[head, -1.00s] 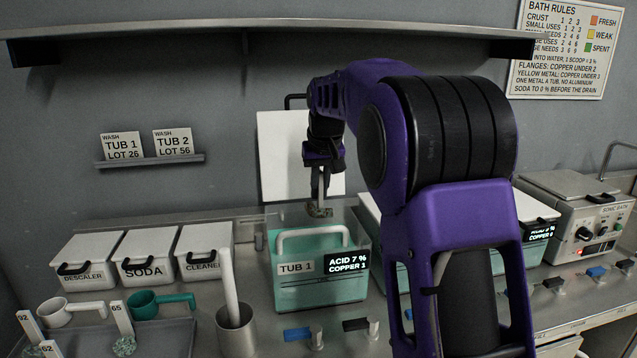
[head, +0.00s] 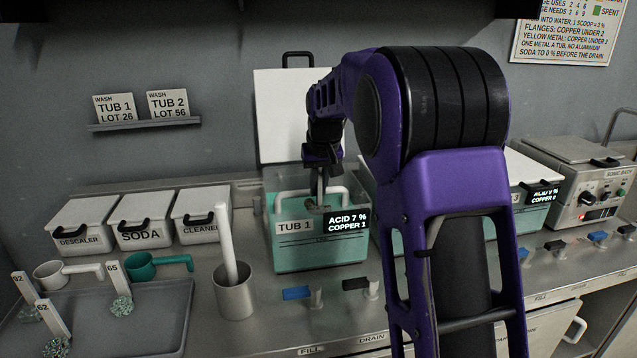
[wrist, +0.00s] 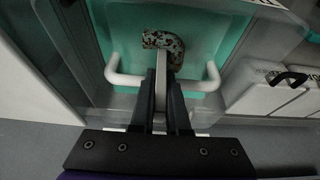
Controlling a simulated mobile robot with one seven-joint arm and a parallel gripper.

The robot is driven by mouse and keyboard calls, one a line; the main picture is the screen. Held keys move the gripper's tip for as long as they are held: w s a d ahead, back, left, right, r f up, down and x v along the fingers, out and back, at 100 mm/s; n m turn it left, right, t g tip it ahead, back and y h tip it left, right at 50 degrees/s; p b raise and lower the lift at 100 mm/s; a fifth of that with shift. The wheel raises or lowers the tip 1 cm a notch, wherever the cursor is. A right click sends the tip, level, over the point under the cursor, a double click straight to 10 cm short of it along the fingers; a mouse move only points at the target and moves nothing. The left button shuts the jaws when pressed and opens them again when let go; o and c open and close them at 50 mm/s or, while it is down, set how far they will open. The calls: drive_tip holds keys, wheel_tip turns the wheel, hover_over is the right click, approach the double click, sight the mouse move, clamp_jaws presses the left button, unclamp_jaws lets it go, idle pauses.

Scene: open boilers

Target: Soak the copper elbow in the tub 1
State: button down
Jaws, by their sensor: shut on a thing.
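Tub 1 (head: 318,255) is a clear tub with teal liquid, its white lid (head: 285,115) standing open behind it. Its display reads acid 7 %, copper 1. My gripper (head: 321,200) points down into the tub's opening. A white U-shaped handle (wrist: 112,75) lies beside the fingers.
Descaler (head: 85,228), soda (head: 145,222) and cleaner (head: 200,215) boxes stand left. A metal cup (head: 235,297) with a white handle stands front left of the tub. A tray (head: 150,310) holds tagged crusted pieces. A sonic bath (head: 580,185) stands right. Blue and black valve levers line the front.

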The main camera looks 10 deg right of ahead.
drive_tip(key=shift+f+b, duration=2.2)
drive_tip(key=shift+f, duration=1.65)
idle(0.8)
wheel_tip(320, 180, up, 11)
drive_tip(key=p, duration=0.9)
drive_tip(key=shift+r, duration=2.4)
